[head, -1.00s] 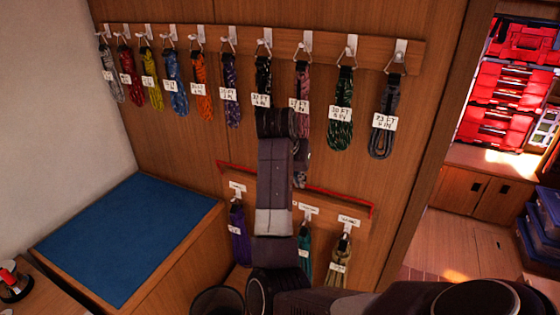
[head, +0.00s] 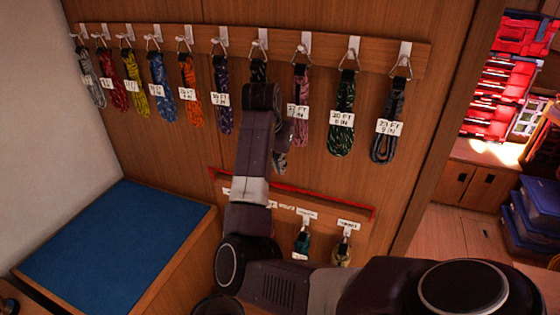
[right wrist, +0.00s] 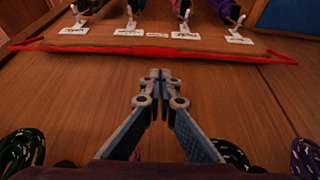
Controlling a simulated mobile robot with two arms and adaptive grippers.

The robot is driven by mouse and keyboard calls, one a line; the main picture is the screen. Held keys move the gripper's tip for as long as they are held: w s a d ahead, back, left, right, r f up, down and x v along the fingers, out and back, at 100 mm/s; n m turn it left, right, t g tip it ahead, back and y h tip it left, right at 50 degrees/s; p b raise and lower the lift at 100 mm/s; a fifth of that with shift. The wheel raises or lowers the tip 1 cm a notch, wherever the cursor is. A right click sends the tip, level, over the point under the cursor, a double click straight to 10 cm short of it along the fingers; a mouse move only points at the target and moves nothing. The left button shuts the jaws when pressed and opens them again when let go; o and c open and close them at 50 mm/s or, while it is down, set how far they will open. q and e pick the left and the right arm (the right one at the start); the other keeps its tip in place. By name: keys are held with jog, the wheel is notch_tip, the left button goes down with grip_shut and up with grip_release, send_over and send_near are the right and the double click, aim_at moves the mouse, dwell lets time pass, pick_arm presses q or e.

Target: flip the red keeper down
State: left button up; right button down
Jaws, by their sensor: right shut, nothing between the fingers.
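The red keeper (head: 325,194) is a long thin red bar across the wood panel, above the lower row of hooks in the head view. My arm crosses in front of part of it. In the right wrist view the keeper (right wrist: 150,48) spans nearly the full width, beyond my fingertips. My right gripper (right wrist: 155,76) is shut and empty, in front of bare wood and apart from the keeper. In the head view my right gripper (head: 281,160) shows only partly beside my arm, above the bar. My left gripper is not in view.
An upper rail (head: 330,52) holds several labelled coiled lines close around my right arm. Below the keeper, lower hooks hold a teal coil (head: 302,240) and a khaki coil (head: 343,250). A blue-topped bench (head: 110,245) stands at left. Bare panel lies between the upper coils and keeper.

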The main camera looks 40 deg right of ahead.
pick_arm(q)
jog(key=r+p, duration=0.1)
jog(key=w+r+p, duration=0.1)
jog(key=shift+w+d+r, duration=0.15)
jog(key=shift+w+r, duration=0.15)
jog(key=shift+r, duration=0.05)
pick_arm(e)
jog(key=x, duration=0.6)
jog(key=shift+s+d, duration=0.1)
jog(key=shift+d, duration=0.1)
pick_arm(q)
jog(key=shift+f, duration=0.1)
pick_arm(e)
jog(key=shift+f, duration=0.15)
